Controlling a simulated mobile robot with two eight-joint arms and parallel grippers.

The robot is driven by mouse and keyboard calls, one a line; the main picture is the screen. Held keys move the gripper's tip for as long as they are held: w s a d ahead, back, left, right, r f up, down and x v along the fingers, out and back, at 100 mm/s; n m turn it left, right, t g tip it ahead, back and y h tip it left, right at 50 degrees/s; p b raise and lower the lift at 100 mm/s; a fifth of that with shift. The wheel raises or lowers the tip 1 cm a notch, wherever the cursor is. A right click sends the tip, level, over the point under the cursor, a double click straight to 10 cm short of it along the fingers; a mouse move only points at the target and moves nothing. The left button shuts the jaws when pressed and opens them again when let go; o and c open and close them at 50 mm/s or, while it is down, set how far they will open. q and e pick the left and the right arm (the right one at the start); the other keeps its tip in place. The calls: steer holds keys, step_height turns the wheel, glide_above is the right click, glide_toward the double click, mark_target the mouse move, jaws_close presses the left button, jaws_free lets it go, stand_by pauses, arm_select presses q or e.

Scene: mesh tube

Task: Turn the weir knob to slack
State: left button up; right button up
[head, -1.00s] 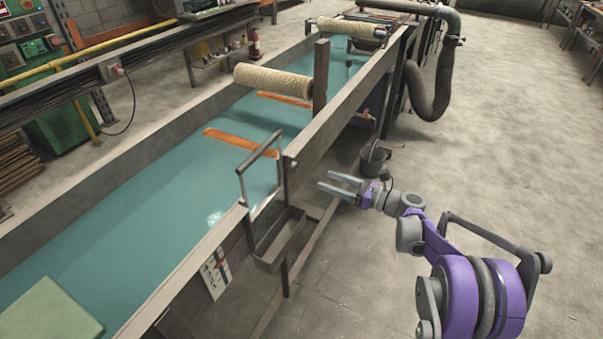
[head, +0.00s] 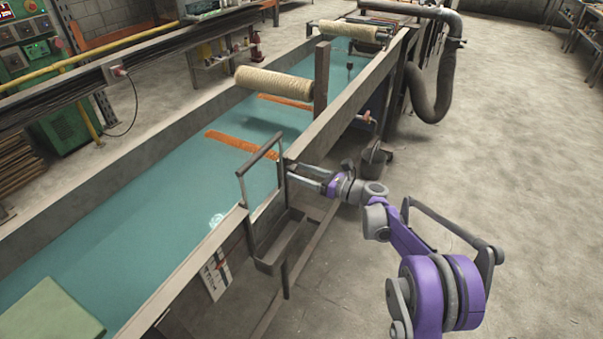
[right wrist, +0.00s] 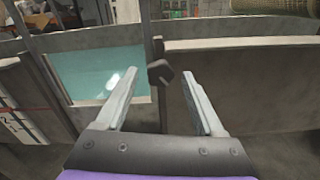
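A small dark faceted knob (right wrist: 160,73) shows in the right wrist view on a short post at the trough wall. My right gripper (right wrist: 161,76) is open, with one finger on each side of the knob in the picture and a visible gap to both. I cannot tell how far the tips reach along it. In the head view my right gripper (head: 291,172) is at the trough's outer wall beside the metal weir frame (head: 241,187), and the knob is not clearly visible there. My left gripper is not in view.
The long trough (head: 205,246) holds teal water. A small metal spout box (head: 268,266) hangs below the weir, and a marked scale plate (head: 215,273) is left of it. A rope-wound roller (head: 273,82) spans the trough. The floor right of my arm is clear.

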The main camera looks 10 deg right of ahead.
jaws_close()
stand_by(0.3)
steer(key=n, duration=0.3)
steer(key=shift+n, duration=1.9)
steer(key=shift+o, duration=0.4)
jaws_free()
